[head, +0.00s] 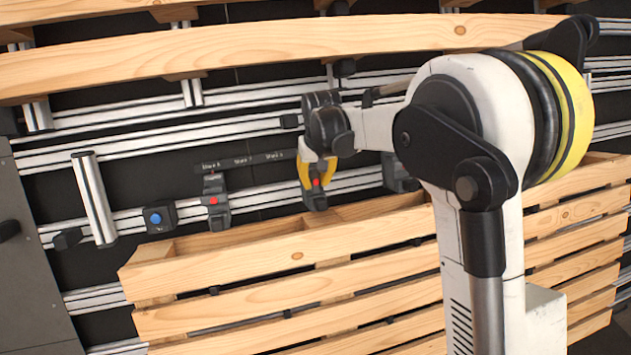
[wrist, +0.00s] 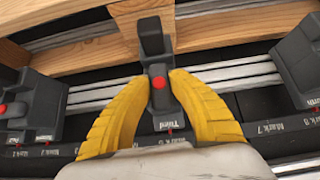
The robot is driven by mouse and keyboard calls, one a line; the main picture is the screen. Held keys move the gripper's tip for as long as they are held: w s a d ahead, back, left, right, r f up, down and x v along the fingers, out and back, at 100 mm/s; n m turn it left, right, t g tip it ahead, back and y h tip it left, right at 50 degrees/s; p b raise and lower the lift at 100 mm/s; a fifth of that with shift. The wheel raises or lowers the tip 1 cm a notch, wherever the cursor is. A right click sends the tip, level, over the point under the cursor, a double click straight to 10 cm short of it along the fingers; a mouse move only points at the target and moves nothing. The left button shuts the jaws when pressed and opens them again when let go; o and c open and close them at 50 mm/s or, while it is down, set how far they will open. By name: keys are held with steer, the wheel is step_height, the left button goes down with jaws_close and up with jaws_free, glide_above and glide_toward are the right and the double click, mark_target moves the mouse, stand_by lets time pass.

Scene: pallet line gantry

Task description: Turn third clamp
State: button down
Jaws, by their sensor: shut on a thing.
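The third clamp (wrist: 152,45) is a dark grey block with a red button and a lever. A label reading "Third" shows on it in the wrist view. It sits on an aluminium rail, and in the head view its lower body (head: 316,201) shows under my gripper (head: 317,181). My gripper's yellow fingers (wrist: 160,80) are shut on the clamp, one on each side, near the red button. A second clamp with a red button (head: 215,202) stands to the left, also seen in the wrist view (wrist: 32,100). Another clamp (wrist: 300,58) is at right, mostly hidden by my arm in the head view.
A dark scale strip (wrist: 265,130) with mark labels runs along the rail. A block with a blue button (head: 159,216) is farther left. Wooden pallet slats (head: 297,255) lie in front, close to the clamps. A wooden beam (head: 250,45) crosses above.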

steer(key=c, duration=1.5)
jaws_free()
steer(key=shift+o, duration=0.2)
steer(key=v, duration=1.2)
